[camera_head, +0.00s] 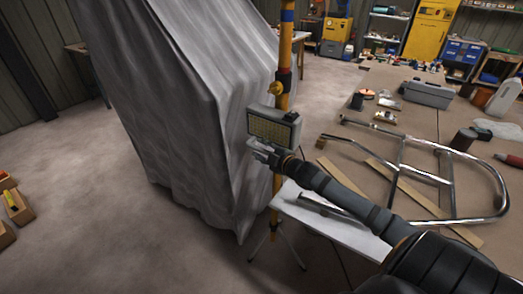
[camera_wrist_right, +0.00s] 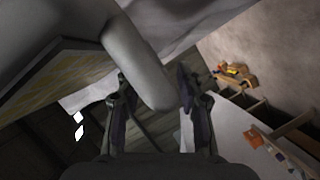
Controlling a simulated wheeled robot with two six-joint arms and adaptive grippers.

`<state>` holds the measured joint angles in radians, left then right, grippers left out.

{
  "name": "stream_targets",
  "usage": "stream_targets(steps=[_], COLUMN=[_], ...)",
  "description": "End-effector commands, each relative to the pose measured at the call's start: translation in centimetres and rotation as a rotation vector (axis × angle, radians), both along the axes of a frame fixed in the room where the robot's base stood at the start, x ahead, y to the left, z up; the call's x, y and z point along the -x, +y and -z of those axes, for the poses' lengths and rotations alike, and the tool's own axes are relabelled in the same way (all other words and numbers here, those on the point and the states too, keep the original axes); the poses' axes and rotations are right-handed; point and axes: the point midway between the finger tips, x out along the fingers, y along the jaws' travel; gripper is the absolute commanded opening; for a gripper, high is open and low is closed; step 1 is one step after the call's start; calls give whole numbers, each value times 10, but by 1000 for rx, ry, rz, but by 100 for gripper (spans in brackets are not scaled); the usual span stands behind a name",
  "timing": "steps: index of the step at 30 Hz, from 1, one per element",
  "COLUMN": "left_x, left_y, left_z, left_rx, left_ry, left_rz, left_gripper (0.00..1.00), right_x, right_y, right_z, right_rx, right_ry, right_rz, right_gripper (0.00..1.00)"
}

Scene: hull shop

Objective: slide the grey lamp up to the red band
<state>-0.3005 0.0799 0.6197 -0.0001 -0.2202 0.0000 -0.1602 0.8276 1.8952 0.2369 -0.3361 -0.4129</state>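The grey lamp (camera_head: 273,128), with a pale yellowish gridded face, is on an upright yellow pole (camera_head: 284,50). A dark red band (camera_head: 284,74) circles the pole above the lamp, and a blue band (camera_head: 287,15) is higher up. My right gripper (camera_head: 262,150) is just below the lamp. In the right wrist view its fingers (camera_wrist_right: 155,100) stand apart, with a rounded grey bar (camera_wrist_right: 138,60) reaching between them; a gap shows on the left side. The lamp's panel (camera_wrist_right: 50,85) fills the left of that view. My left gripper is out of view.
A large grey draped sheet (camera_head: 190,110) stands close left of the pole. On the right, a workbench (camera_head: 400,78) carries a bent metal tube frame (camera_head: 402,160) and a grey toolbox (camera_head: 427,93). The floor at left is mostly clear.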

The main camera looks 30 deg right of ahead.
Motion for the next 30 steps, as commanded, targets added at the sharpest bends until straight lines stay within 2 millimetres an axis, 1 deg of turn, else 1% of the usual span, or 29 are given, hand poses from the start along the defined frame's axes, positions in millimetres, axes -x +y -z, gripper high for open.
stream_targets(steps=[7,10,11,14,15,18,21,25,30], left_x=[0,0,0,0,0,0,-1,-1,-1], left_y=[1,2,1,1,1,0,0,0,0], left_z=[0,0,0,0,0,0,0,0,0], left_rx=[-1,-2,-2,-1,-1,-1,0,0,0], left_ry=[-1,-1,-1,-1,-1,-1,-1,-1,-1], left_rz=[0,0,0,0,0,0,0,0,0], left_gripper=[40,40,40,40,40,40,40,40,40], right_x=[0,0,0,0,0,0,0,0,0], right_y=[0,0,0,0,0,1,1,0,1], right_z=[-1,-8,-12,-34,-44,-67,-84,-96,-102], right_rx=[1,5,6,11,11,12,10,5,1], right_ry=[-1,-2,-2,-4,-5,-6,-4,-4,-3], right_rz=[-1,-2,-2,-5,-6,-6,-5,-3,-2], right_gripper=[39,39,39,39,39,39,39,39,39])
